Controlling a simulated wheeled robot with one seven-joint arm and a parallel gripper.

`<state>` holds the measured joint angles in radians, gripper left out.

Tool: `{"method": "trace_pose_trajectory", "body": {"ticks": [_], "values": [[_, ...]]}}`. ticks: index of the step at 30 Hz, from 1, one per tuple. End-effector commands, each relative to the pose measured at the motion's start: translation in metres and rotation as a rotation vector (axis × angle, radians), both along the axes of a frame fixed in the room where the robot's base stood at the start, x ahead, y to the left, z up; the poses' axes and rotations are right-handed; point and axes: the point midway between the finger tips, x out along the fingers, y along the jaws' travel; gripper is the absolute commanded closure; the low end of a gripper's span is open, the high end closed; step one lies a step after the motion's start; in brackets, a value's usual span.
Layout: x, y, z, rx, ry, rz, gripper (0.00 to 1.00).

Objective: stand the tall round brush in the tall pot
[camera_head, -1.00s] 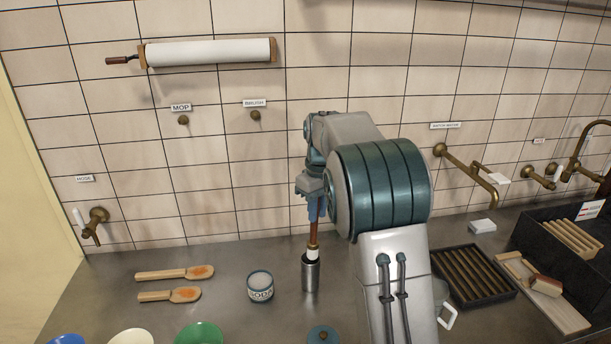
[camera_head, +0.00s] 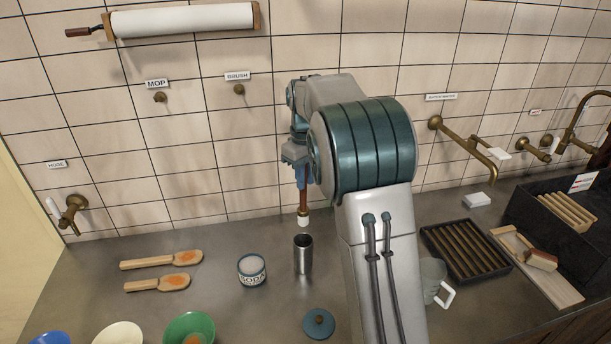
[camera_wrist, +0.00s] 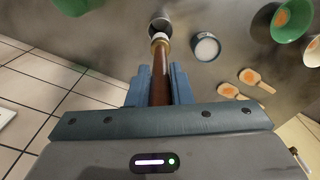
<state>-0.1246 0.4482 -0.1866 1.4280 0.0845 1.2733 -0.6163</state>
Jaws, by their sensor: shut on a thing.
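My gripper (camera_head: 301,180) is shut on the brown handle of the tall round brush (camera_head: 304,202). The brush hangs upright, with its pale round end pointing down. The tall pot (camera_head: 303,262) is a narrow steel cylinder standing open on the counter, right below the brush. In the head view a small gap shows between the brush end and the pot rim. In the wrist view the brush (camera_wrist: 160,75) runs between the blue fingers (camera_wrist: 160,85), and its end overlaps the near side of the pot mouth (camera_wrist: 160,22).
A soda jar (camera_head: 252,270) stands left of the pot, and a round blue lid (camera_head: 319,323) lies in front. Two wooden scoops (camera_head: 160,260) lie farther left. A glass jug (camera_head: 432,278) and a dark slatted tray (camera_head: 466,252) stand right of my arm.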

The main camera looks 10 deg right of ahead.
Motion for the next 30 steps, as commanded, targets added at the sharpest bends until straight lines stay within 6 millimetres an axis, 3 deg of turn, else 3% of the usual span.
{"method": "trace_pose_trajectory", "body": {"ticks": [30], "values": [[0.000,0.000,-0.082,-0.001,0.001,0.000,1.00]]}}
